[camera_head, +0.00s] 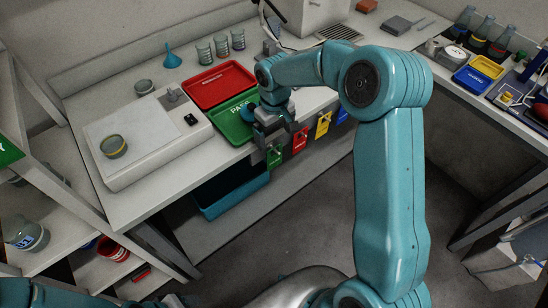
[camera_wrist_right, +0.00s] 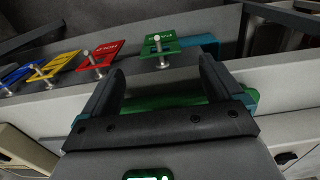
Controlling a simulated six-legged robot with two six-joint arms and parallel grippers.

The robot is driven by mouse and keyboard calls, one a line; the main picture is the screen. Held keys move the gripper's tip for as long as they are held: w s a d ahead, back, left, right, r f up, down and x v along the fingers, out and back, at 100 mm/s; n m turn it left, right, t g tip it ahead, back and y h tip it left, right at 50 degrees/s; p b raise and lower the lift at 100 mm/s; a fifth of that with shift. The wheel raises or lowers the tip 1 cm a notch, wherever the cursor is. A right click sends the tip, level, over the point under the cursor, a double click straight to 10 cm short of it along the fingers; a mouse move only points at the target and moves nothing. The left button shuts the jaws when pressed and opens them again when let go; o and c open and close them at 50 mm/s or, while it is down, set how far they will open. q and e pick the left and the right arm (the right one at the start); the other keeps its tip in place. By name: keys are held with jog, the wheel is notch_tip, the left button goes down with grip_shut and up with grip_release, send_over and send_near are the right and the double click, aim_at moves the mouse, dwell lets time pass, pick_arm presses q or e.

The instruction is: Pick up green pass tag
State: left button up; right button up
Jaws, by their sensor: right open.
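The green pass tag (camera_head: 275,156) hangs on a peg at the front edge of the bench, at the left end of a row of coloured tags. In the right wrist view the green tag (camera_wrist_right: 160,46) is beyond my fingertips, near the middle, with its metal peg through it. My right gripper (camera_head: 270,137) is just above and beside the tag in the head view. In the wrist view its two fingers (camera_wrist_right: 162,72) are apart, with no tag between them. Part of my left arm shows at the bottom left of the head view; its gripper cannot be made out.
The red tag (camera_head: 299,140), yellow tag (camera_head: 323,125) and blue tag (camera_head: 342,116) hang to the right of the green one. A green tray (camera_head: 231,128) and a red tray (camera_head: 218,84) sit on the bench behind. A teal bin (camera_head: 230,190) is below.

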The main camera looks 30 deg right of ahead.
aim_at(275, 148)
notch_tip(275, 148, down, 6)
jog(key=shift+r, duration=0.2)
jog(key=c, duration=1.4)
jog(key=shift+o, duration=0.2)
jog(key=shift+r, duration=0.1)
jog(key=shift+r, duration=0.7)
jog(key=s+d+b, duration=0.1)
jog(key=s+b, duration=0.2)
jog(key=s, duration=1.5)
jog(key=shift+d+b, duration=0.15)
jog(key=shift+b, duration=0.25)
